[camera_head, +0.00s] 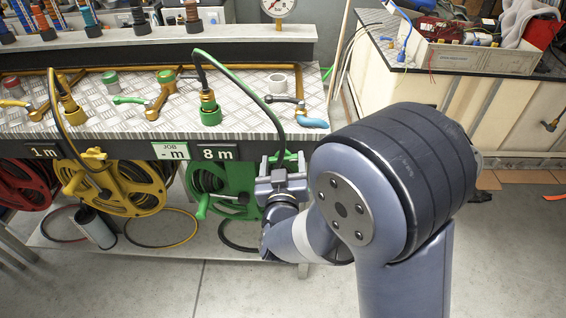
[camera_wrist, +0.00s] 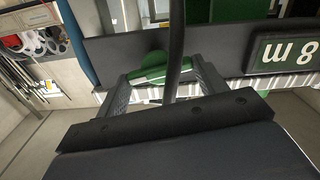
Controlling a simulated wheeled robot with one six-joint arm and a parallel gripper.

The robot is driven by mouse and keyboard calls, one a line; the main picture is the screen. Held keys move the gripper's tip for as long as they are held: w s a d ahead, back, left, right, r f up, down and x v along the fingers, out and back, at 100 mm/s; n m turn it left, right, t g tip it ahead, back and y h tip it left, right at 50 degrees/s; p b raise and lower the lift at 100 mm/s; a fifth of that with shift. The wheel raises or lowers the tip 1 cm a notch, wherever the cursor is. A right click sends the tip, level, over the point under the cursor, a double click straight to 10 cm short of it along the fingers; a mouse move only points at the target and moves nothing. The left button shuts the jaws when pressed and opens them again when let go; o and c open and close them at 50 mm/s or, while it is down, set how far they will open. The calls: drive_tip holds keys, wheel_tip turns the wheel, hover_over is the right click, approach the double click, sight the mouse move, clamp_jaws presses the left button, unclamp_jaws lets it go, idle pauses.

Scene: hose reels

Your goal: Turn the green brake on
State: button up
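The green reel (camera_head: 208,178) hangs under the bench below the 8 m sign (camera_head: 218,152), with a green crank handle (camera_head: 203,206) at its front left. My gripper (camera_head: 284,160) is at the reel's right side, just under the bench edge, with its fingers pointing at the reel. In the wrist view my gripper (camera_wrist: 160,72) has its fingers spread apart. A rounded green part (camera_wrist: 148,68) shows between and beyond them, perhaps the green brake. A dark hose (camera_wrist: 176,45) crosses in front of it. I cannot tell whether the fingers touch the part. My gripper hides this area in the head view.
A yellow reel (camera_head: 130,185) and a red reel (camera_head: 22,185) hang to the left. The metal bench top (camera_head: 235,120) above carries valves and a blue-handled lever (camera_head: 313,122). A green hose (camera_head: 255,95) drops over its edge near my gripper. The floor (camera_head: 170,290) in front is clear.

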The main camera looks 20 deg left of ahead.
drive_tip(key=c, duration=0.5)
drive_tip(key=shift+f+m+b, duration=0.2)
drive_tip(key=shift+m+b, duration=0.2)
drive_tip(key=shift+b, duration=0.5)
drive_tip(key=shift+o, duration=0.3)
drive_tip(key=shift+r+m+b, duration=0.15)
drive_tip(key=shift+m+b, duration=0.55)
drive_tip(key=shift+b, duration=0.05)
drive_tip(key=o, duration=1)
drive_tip(key=shift+c, duration=0.2)
drive_tip(key=v, duration=1.1)
drive_tip(key=shift+p, duration=0.3)
